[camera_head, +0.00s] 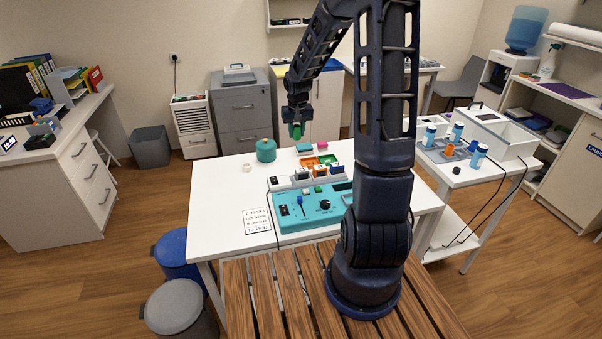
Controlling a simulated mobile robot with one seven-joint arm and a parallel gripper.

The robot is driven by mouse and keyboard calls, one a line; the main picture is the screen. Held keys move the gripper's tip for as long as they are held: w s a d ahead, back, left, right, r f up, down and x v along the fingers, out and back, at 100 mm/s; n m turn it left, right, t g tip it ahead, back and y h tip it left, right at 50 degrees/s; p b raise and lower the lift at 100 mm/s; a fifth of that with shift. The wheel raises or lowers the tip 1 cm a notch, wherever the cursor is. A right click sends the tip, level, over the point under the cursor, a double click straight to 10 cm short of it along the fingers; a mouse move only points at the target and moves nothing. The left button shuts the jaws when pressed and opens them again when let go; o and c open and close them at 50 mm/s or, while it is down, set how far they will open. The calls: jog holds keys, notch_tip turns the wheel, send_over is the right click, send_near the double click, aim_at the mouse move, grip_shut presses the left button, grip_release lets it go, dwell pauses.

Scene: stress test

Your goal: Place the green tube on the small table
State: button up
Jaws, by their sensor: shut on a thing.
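My gripper (295,122) is at the end of my dark blue arm, above the back part of the white table (230,195). It points down and is shut on a small green object, the green tube (296,132). Only the lower part of the tube shows below the fingers. The tube appears to be held above the tabletop, just right of the teal pot (266,150). A smaller white table (465,178) stands to the right, behind my arm. I cannot tell which table the task calls small.
A turquoise console (312,208) and colored blocks (320,165) take up the white table's middle. Its left part is mostly clear, with a paper sheet (259,228). The right table holds blue-and-white bottles (478,155) and a white box (500,130). Two bins (178,305) stand at the front left.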

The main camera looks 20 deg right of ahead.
notch_tip(320, 180, down, 17)
jog(key=shift+f, duration=0.1)
dwell(0.5)
jog(key=shift+f, duration=0.1)
jog(key=o, duration=0.6)
jog(key=shift+o, duration=0.4)
